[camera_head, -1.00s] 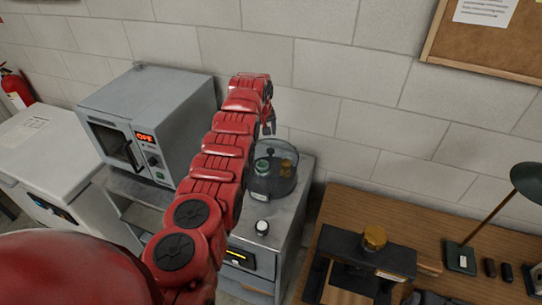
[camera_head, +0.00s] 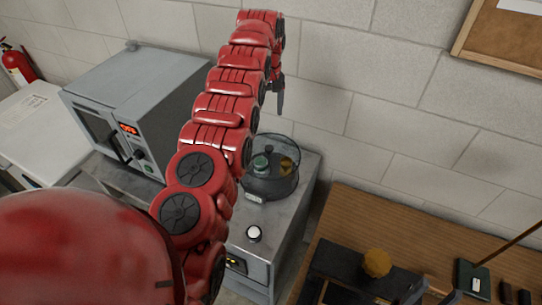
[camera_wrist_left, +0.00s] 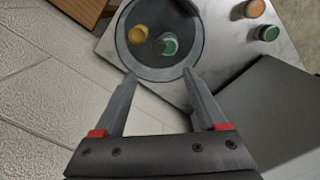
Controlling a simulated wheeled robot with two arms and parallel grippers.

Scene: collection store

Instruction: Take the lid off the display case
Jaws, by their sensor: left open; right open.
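The round display case (camera_head: 264,188) stands on the grey cabinet, with a dark base and a clear lid (camera_head: 287,148). A green item (camera_head: 261,163) and a yellow-brown item (camera_head: 286,165) show inside. In the left wrist view the case (camera_wrist_left: 161,72) appears as a dark disc, with the green (camera_wrist_left: 170,44) and yellow (camera_wrist_left: 138,34) items in it. My left gripper (camera_head: 279,97) is open and empty, above and apart from the case, fingers pointing down. Its fingertips (camera_wrist_left: 160,73) frame the case's near edge. My right gripper (camera_head: 433,293) is partly visible at the bottom edge, open.
A grey oven (camera_head: 135,110) stands left of the cabinet (camera_head: 300,205). A round white-topped item (camera_head: 254,233) sits on the cabinet front. The left wrist view shows an orange-topped jar (camera_wrist_left: 255,8) and a green-topped jar (camera_wrist_left: 269,33) beside the case. A wooden desk (camera_head: 385,215) is at right.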

